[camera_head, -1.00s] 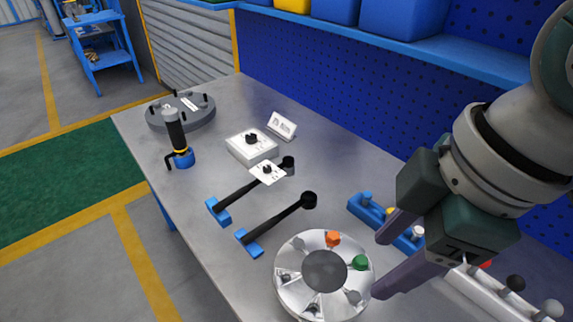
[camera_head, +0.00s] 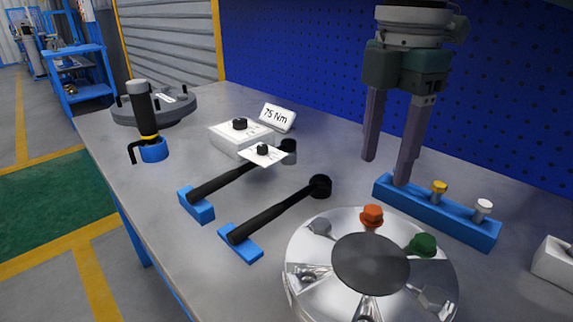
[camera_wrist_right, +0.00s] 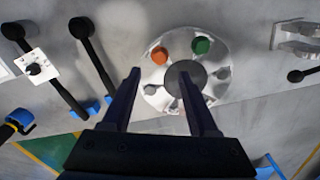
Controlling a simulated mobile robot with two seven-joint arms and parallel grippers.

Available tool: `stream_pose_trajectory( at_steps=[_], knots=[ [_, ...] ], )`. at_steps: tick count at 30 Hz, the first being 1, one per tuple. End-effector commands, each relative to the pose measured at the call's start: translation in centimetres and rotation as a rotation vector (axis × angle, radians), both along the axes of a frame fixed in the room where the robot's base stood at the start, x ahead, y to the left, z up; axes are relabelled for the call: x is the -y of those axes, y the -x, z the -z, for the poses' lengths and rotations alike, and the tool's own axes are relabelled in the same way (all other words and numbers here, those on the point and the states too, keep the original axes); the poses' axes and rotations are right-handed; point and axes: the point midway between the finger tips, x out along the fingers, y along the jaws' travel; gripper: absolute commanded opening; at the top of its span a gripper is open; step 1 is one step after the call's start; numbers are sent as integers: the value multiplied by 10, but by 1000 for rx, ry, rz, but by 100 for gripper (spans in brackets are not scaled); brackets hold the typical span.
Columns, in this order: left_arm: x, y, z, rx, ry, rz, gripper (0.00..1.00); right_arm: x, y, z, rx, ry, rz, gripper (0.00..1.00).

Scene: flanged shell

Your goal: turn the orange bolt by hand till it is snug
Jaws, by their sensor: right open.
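The orange bolt (camera_head: 371,216) stands in the rim of the round silver flanged shell (camera_head: 300,250), at its far side in the head view. In the right wrist view the orange bolt (camera_wrist_right: 159,55) is at the upper left of the shell (camera_wrist_right: 150,75). A green bolt (camera_head: 422,245) sits beside it in the same rim. My right gripper (camera_head: 385,172) is open and empty, above and behind the orange bolt, fingers pointing down and apart from it. The wrist view shows its two fingers (camera_wrist_right: 160,85) spread. My left gripper is not in view.
A blue rack (camera_head: 440,217) with a yellow and a white bolt stands behind the shell. Two black wrenches (camera_head: 278,213) with blue ends lie left of it. A sign (camera_head: 277,117) reads 75 Nm. A blue-based black tool (camera_head: 143,115) stands far left.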

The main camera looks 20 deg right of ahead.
Motion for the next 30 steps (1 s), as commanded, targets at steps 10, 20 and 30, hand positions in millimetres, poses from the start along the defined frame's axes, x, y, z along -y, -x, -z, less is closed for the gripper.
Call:
stream_pose_trajectory(
  at_steps=[10, 20, 30],
  knots=[
    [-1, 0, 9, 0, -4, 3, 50, 0, 1, 61, -2, 2, 1, 60],
    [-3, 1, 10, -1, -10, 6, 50, 0, 0, 70, 2, 1, 0, 60],
    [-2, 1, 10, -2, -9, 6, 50, 0, 0, 69, 1, 1, 0, 30]
  ],
)
